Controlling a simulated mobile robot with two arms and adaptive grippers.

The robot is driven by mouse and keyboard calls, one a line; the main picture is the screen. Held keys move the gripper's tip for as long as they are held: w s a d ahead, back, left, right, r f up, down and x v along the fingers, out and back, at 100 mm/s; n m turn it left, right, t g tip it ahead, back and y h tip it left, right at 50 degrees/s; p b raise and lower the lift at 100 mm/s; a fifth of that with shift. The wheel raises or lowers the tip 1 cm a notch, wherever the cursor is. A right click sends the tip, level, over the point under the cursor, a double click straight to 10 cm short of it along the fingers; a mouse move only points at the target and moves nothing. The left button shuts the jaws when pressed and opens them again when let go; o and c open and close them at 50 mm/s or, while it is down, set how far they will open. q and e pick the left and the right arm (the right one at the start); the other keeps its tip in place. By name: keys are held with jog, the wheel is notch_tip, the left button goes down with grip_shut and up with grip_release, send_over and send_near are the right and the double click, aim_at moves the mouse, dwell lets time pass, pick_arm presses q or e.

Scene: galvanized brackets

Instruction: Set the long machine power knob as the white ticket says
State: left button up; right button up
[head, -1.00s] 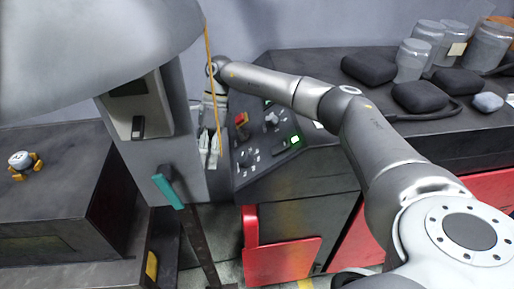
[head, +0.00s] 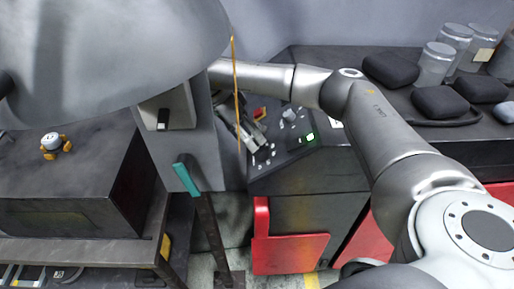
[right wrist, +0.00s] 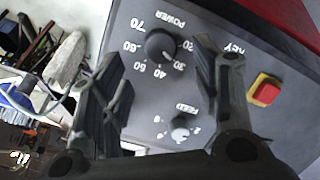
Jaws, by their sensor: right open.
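The POWER knob (right wrist: 160,44) is round and black, with printed numbers around it, on the dark control panel (right wrist: 150,105) in the right wrist view. I cannot tell where its pointer stands. My right gripper (right wrist: 157,54) is open, one finger showing on each side of the knob; I cannot tell whether they touch it. In the head view the right gripper (head: 252,138) is tilted over the panel's left part and hides the knob. A small white patch (head: 336,124) beside the panel may be the ticket; no writing is readable. My left gripper is out of view.
A green light (head: 310,137) glows on the panel. An orange strand (head: 235,80) hangs before my right arm. Black cases (head: 440,102) and jars stand at right.

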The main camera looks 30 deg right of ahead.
aim_at(258, 151)
jog(key=x, duration=0.4)
jog(key=shift+s+f, duration=0.15)
jog(key=shift+f, duration=0.05)
jog(key=shift+s+d+f, duration=0.1)
jog(key=shift+d+f, duration=0.15)
jog(key=shift+f, duration=0.25)
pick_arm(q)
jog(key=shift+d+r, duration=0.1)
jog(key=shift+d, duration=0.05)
pick_arm(e)
jog(key=c, duration=1)
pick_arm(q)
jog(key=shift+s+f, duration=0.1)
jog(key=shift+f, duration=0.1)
pick_arm(e)
jog(key=shift+f, duration=0.1)
